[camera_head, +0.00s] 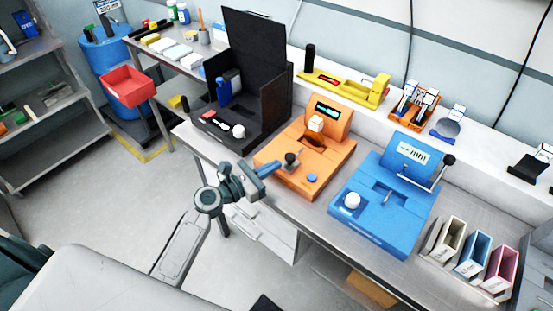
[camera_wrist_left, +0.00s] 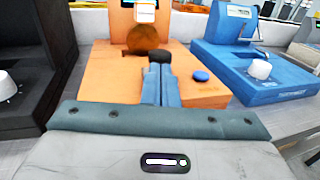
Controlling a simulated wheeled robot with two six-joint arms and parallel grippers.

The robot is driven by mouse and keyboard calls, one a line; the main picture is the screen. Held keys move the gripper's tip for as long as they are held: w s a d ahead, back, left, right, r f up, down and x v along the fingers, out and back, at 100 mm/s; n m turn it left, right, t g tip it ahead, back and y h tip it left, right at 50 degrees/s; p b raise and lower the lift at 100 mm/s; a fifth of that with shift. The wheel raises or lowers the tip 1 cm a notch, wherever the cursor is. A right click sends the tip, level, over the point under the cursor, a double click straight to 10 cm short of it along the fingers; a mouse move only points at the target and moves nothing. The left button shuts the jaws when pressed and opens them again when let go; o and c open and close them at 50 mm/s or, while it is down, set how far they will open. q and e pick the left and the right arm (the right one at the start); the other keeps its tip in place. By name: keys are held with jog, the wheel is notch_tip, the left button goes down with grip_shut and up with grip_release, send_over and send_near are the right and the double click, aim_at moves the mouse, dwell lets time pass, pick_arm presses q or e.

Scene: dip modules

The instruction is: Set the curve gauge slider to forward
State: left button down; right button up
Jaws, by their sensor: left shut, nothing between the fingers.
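An orange bench device (camera_head: 322,178) stands on the grey bench, with a small display, a dark-knobbed slider (camera_head: 291,159) near its front left and a blue button (camera_head: 312,178). I take it for the curve gauge, but its name cannot be read. My left gripper (camera_head: 269,167) is shut and empty at its front left edge, just short of the slider knob. In the left wrist view, the fingertips (camera_wrist_left: 158,72) point at the dark slider knob (camera_wrist_left: 160,55) and partly hide its slot. I cannot tell whether they touch it. My right gripper is not in view.
A black open-lid device (camera_head: 257,115) with a white knob stands left of the orange one. A blue device (camera_head: 385,205) with a lever stands close on its right. Several upright bins (camera_head: 447,242) are farther right. A yellow tool (camera_head: 345,88) lies on the ledge behind.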

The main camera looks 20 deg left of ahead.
aim_at(287, 154)
pick_arm(q)
jog(key=shift+x, duration=0.9)
jog(key=w, duration=0.1)
jog(key=w+d, duration=0.1)
jog(key=w, duration=0.2)
jog(key=shift+w+d+p, duration=0.3)
jog(key=shift+d+p, duration=0.05)
jog(key=shift+p, duration=0.05)
jog(key=shift+s+r, duration=0.1)
